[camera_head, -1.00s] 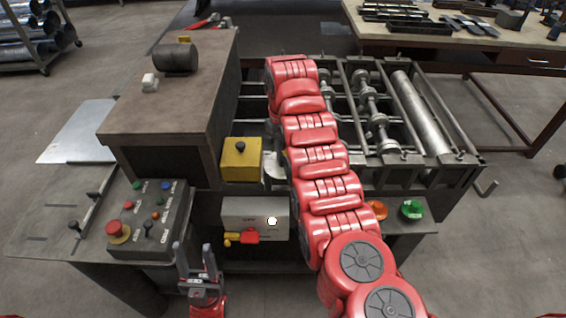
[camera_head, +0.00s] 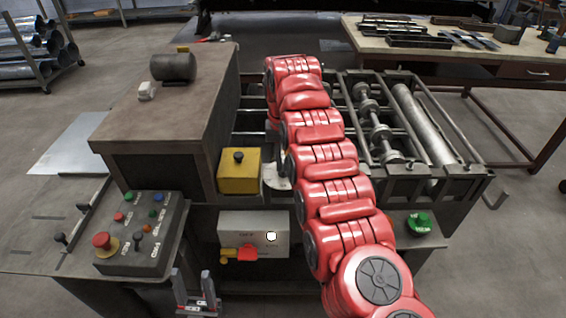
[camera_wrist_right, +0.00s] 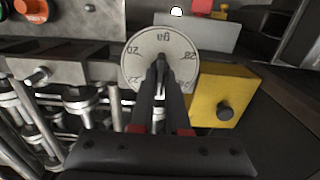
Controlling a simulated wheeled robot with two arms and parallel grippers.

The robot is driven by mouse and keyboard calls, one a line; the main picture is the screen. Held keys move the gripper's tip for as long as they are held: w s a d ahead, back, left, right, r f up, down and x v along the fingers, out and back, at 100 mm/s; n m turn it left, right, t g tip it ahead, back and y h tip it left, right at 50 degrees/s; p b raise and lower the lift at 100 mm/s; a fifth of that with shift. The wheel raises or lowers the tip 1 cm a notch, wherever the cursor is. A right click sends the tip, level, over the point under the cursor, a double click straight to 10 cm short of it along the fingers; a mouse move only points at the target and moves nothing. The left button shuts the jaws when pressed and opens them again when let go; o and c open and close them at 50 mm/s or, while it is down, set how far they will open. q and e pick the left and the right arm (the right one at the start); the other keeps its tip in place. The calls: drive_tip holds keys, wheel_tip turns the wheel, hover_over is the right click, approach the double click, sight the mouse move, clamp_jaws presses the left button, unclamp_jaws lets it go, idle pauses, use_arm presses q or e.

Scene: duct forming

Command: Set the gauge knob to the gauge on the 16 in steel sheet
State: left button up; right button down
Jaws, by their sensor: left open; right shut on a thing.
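The gauge dial (camera_wrist_right: 136,60) is a white disc with dark markings, upside down in the right wrist view; "20" and "ga" can be made out. My right gripper (camera_wrist_right: 160,66) is shut on the gauge knob at the dial's centre, and its fingers hide most of the knob. In the head view my right arm hides this gripper and most of the dial (camera_head: 275,176). A light grey metal sheet (camera_head: 68,145) lies at the far left; no gauge marking is readable on it. My left gripper (camera_head: 195,291) is open and empty, low in front of the machine.
A yellow block (camera_head: 239,172) with a black knob is beside the dial. A control panel (camera_head: 143,235) with buttons stands at the left, and a grey box (camera_head: 254,232) is below. Rollers (camera_head: 424,122) lie to the right. A green button (camera_head: 420,222) is right of my arm.

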sight(284, 165)
idle(0.3)
drive_tip(key=c, duration=0.9)
unclamp_jaws()
wheel_tip(284, 165, up, 4)
drive_tip(key=shift+d+r+p, duration=0.1)
drive_tip(key=shift+r+p, duration=0.1)
drive_tip(key=shift+p, duration=1)
wheel_tip(284, 165, up, 13)
drive_tip(key=p, duration=1.3)
